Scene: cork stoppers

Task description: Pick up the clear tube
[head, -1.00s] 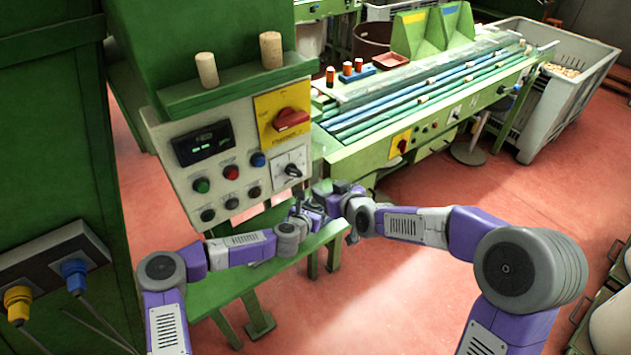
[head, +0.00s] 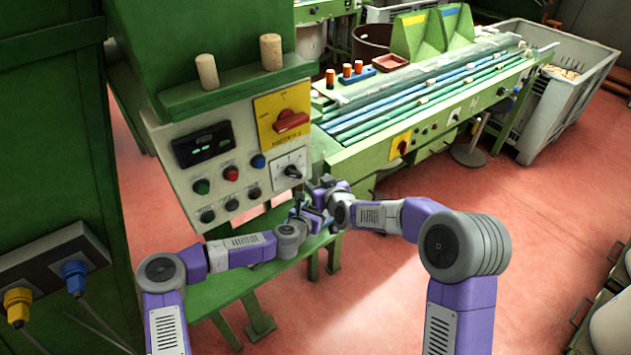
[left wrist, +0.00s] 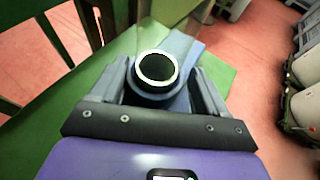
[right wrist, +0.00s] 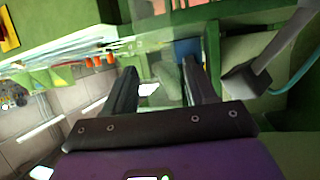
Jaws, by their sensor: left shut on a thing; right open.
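My left gripper (head: 304,216) is shut on a round piece (left wrist: 157,68) with a pale ring rim and a dark centre, seen end-on in the left wrist view. A faint see-through band shows just behind it; I cannot tell whether the two are one clear tube. The left gripper is above the green bench (head: 275,250). My right gripper (head: 320,188) is open, close beside and slightly beyond the left one in the head view. In the right wrist view the space between its fingers (right wrist: 160,75) shows no clearly gripped thing. The grippers hide the held piece in the head view.
A green machine with a control panel (head: 222,172) stands just behind the grippers, with two corks (head: 271,52) on its ledge. A conveyor table (head: 420,95) lies beyond, with a grey bin (head: 555,100) at right.

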